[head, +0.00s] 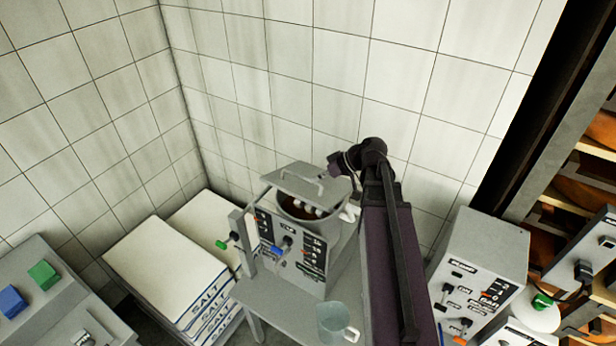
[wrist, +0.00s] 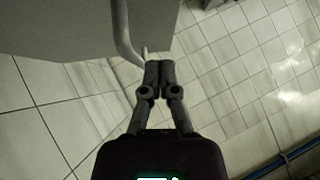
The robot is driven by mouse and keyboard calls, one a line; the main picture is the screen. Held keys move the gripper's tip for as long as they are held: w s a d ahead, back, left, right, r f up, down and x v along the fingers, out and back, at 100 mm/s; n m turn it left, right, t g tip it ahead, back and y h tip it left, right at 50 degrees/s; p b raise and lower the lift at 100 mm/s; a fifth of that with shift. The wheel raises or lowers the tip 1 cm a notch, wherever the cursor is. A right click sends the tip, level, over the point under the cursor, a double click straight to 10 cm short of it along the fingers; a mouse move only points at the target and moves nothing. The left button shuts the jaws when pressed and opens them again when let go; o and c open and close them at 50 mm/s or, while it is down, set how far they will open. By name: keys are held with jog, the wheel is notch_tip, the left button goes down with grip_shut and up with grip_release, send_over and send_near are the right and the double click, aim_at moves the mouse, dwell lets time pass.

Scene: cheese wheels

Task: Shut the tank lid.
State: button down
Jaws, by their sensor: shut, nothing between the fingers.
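The tank (head: 346,238) is a grey round vessel behind a panel with switches, standing on a grey stand. Its lid (head: 285,180), a flat grey plate with a bar handle (head: 316,187), is tilted up, and the dark brown inside of the tank shows below it. My gripper (head: 334,172) is at the right side of the lid, close to the handle. In the wrist view, the gripper fingers (wrist: 160,65) are shut together and empty, beside the curved handle (wrist: 124,35) and the grey lid (wrist: 60,25). Whether they touch it I cannot tell.
A clear mug (head: 332,322) stands on the stand (head: 263,302) in front of the tank. Salt sacks (head: 160,268) are stacked at the left. A pump control box (head: 483,262) stands at the right. A tiled wall (head: 300,75) closes off the back.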

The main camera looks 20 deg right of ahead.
jog(key=shift+p+v, duration=1.05)
jog(key=shift+v, duration=1)
jog(key=shift+s+a, duration=0.15)
jog(key=shift+a, duration=0.05)
